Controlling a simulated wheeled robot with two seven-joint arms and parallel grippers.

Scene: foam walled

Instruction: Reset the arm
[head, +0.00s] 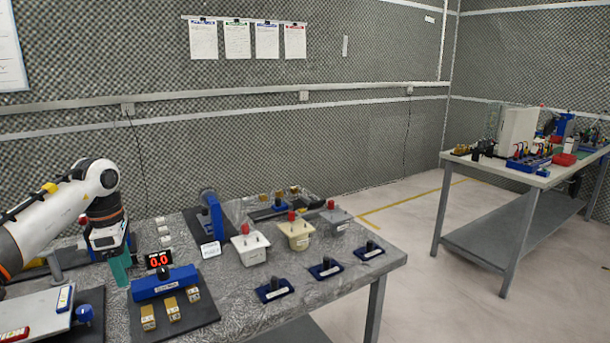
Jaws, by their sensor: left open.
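My left arm comes in from the left, and my left gripper (120,268) points down over the left part of the grey workbench (240,305). Its teal fingers are beside the red-digit display (158,259), which reads 0.0. The gripper is open, and I see nothing held in it. Whether the fingertips touch anything below cannot be made out. My right gripper is not in view.
A blue device with brass blocks (165,285) stands just right of the gripper. White, cream and grey boxes with red knobs (250,245) stand mid-bench. Small blue bases (275,289) line the front. A second table (500,177) stands right, with open floor between.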

